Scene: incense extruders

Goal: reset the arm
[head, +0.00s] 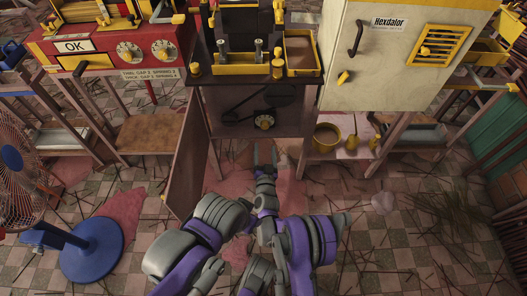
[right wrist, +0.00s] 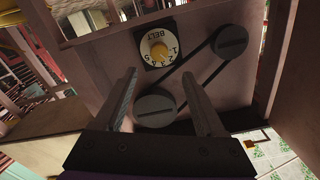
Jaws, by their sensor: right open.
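My right gripper (head: 265,150) reaches forward, low in front of the open lower cabinet of the middle machine (head: 255,98). In the right wrist view its two fingers (right wrist: 160,78) stand apart with nothing held between them. Beyond them is a yellow-knobbed BELT dial (right wrist: 159,48). Two dark pulleys, one upper right (right wrist: 231,41) and one lower (right wrist: 155,109), are joined by a belt. The lower pulley shows between the fingers; whether they touch it I cannot tell. My left gripper cannot be made out in the head view.
An open cabinet door (head: 187,160) stands left of my right arm. A red machine (head: 105,48) is at the left, a cream cabinet (head: 385,55) at the right. A blue-based fan (head: 92,250) stands lower left. Tiled floor at right has scattered sticks.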

